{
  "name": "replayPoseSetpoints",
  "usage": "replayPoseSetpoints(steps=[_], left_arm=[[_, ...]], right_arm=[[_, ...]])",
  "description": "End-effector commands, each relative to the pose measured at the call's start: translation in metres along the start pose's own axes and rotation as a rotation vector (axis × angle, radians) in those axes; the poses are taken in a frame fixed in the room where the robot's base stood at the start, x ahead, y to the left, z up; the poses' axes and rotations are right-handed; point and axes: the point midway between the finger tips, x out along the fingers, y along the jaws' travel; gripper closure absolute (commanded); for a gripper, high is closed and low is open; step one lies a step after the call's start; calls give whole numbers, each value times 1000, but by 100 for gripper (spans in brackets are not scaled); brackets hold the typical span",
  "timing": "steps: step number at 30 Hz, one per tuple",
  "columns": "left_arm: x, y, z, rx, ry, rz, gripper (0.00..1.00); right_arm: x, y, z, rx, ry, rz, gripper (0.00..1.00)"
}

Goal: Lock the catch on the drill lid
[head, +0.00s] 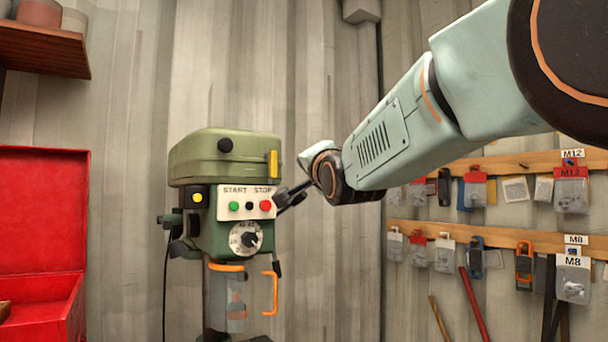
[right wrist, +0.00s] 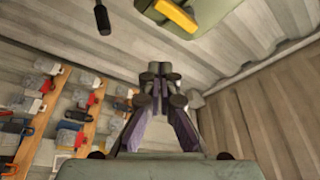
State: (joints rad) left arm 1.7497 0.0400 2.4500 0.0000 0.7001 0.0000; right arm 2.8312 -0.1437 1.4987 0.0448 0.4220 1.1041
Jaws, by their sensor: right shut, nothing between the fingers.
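The drill press (head: 205,240) stands against the corrugated wall with its green lid (head: 205,158) down on the head. The yellow catch (head: 273,164) is a short upright bar at the lid's right front edge; I cannot tell whether it is locked. It also shows in the right wrist view, the yellow catch (right wrist: 175,15) at the top edge. In the right wrist view the fingertips (right wrist: 160,78) are together, apart from the catch. My left gripper is out of view.
The panel (head: 240,195) has START and STOP buttons and a dial (head: 245,239) below. An orange handle (head: 271,292) sits lower. A red open box (head: 40,240) is at left. Wooden racks (head: 500,163) with hanging packs are at right.

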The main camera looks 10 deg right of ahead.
Motion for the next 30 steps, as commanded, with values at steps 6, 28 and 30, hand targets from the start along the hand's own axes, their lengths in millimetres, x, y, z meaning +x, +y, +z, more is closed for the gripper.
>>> replayPoseSetpoints(steps=[6,28,30], left_arm=[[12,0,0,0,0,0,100],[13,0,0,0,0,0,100],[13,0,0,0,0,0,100]], right_arm=[[-29,-4,0,0,-1,1,100],[-39,-5,-3,-5,-1,2,100],[-39,-6,-3,-39,0,-1,100]])
